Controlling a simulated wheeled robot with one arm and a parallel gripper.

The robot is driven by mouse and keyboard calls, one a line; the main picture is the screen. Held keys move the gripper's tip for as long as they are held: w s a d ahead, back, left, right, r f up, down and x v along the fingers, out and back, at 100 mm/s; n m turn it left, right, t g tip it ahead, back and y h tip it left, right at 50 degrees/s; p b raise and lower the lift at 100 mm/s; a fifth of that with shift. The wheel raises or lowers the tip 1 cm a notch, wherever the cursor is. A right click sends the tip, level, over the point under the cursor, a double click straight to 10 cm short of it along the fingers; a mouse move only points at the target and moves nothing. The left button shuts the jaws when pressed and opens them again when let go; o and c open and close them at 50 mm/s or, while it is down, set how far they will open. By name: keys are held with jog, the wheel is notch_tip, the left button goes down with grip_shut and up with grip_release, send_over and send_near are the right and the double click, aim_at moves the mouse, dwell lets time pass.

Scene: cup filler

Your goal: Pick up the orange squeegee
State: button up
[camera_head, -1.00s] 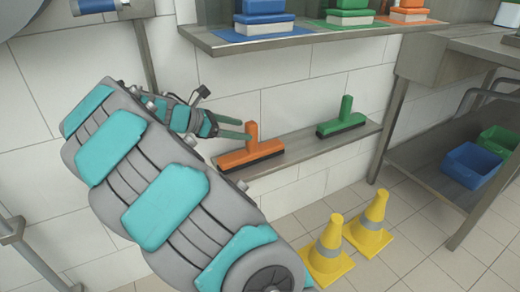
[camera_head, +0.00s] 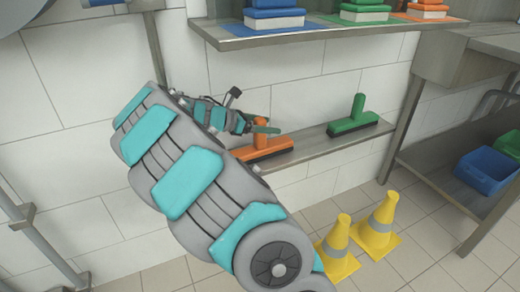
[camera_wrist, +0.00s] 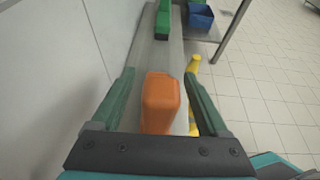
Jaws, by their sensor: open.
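The orange squeegee (camera_head: 262,147) stands on the narrow metal wall shelf (camera_head: 318,148), its handle pointing up. In the wrist view its orange handle (camera_wrist: 160,103) lies between the two green fingers of my gripper (camera_wrist: 158,85), with a gap on each side. My gripper also shows in the head view (camera_head: 262,126), at the height of the handle. It is open and holds nothing. My arm hides part of the squeegee's left end in the head view.
A green squeegee (camera_head: 354,118) stands farther right on the same shelf. An upper shelf (camera_head: 330,30) with several coloured boxes hangs above. Two yellow cones (camera_head: 378,228) stand on the floor below. A table with a blue bin (camera_head: 486,172) is at right.

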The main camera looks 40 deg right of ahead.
jog(key=shift+d+f, duration=0.1)
jog(key=shift+d, duration=0.15)
grip_shut()
dwell(0.4)
dwell(0.9)
